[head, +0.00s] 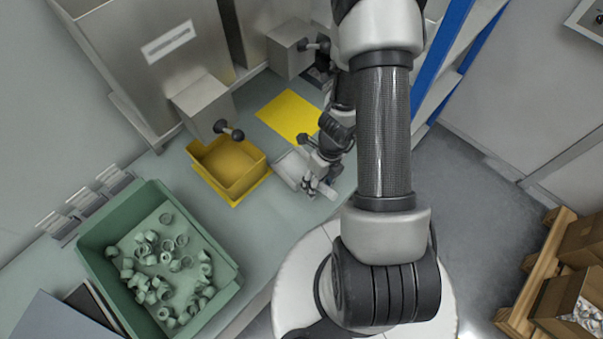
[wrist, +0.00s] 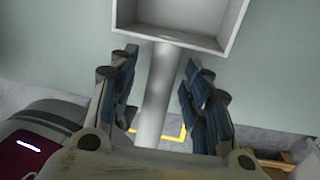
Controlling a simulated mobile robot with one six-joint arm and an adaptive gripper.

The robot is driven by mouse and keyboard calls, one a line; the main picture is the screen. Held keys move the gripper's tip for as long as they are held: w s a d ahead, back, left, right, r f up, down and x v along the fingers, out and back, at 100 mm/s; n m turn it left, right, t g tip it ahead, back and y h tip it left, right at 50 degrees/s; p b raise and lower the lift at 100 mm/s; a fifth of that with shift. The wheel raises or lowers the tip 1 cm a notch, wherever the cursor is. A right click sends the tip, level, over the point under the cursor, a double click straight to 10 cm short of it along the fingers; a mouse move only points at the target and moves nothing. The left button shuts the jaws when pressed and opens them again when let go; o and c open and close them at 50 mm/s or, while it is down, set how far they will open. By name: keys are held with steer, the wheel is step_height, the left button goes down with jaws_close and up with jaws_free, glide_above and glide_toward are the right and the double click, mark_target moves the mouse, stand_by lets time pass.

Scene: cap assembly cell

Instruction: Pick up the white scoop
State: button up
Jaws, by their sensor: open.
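The white scoop (head: 291,168) lies on the bench, right of the yellow bin, in the head view. In the wrist view its square, hollow pan (wrist: 187,44) is at the top and its pale handle (wrist: 156,95) runs down between my fingers. My gripper (wrist: 160,90) is open, with one finger on each side of the handle and a gap on both sides. In the head view my gripper (head: 312,185) is at the scoop's handle end, near the bench's front edge, and partly covers it.
A yellow bin (head: 207,174) stands left of the scoop. A green crate (head: 92,239) with several pale green caps is at the lower left. A yellow mat (head: 278,107) lies behind the scoop. Metal machines (head: 153,62) stand along the back. Cardboard boxes (head: 575,287) are at the right.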

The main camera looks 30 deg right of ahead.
steer(key=shift+c, duration=0.6)
jaws_close()
